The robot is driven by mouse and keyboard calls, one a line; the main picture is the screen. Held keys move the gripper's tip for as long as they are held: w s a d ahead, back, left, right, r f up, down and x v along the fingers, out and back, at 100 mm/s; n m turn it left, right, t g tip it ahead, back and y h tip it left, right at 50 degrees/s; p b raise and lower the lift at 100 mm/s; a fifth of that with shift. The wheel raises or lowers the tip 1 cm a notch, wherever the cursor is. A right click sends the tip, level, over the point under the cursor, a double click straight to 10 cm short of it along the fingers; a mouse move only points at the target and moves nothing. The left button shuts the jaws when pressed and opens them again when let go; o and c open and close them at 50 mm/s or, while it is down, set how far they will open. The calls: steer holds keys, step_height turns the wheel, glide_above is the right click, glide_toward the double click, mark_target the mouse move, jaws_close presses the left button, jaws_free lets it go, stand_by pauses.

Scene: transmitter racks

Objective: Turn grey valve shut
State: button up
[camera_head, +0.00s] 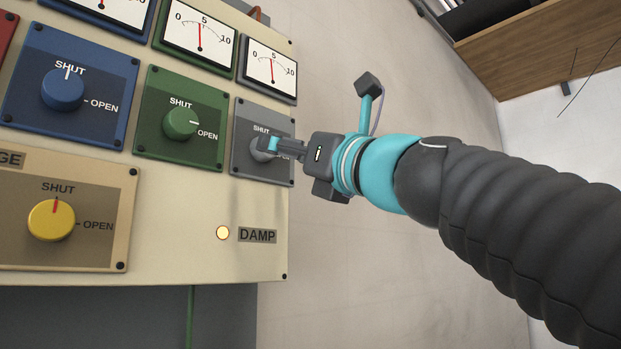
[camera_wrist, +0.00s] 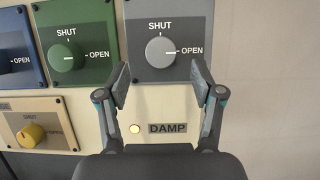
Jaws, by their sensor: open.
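The grey valve (camera_wrist: 160,52) is a round knob on a grey plate (camera_wrist: 190,22) marked SHUT at the top and OPEN at the right. In the wrist view its white pointer line points right, at OPEN. My gripper (camera_wrist: 159,80) is open, with its two fingers apart below and on either side of the knob in that view. In the head view my gripper (camera_head: 272,147) is in front of the grey valve (camera_head: 257,154) and partly hides it. I cannot tell whether the fingers touch the knob.
A green valve (camera_head: 181,123) pointing to OPEN sits left of the grey one. Further left is a blue valve (camera_head: 62,90) at SHUT. A yellow valve (camera_head: 51,220) at SHUT is below. A lit lamp (camera_head: 223,233) is beside the DAMP label (camera_head: 258,235). Right of the panel is free.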

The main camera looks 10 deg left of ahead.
steer(key=p+x, duration=0.1)
steer(key=x, duration=0.3)
steer(key=shift+w+a+r, duration=0.15)
steer(key=shift+w+a, duration=0.1)
steer(key=c, duration=1.1)
steer(key=shift+c, duration=0.2)
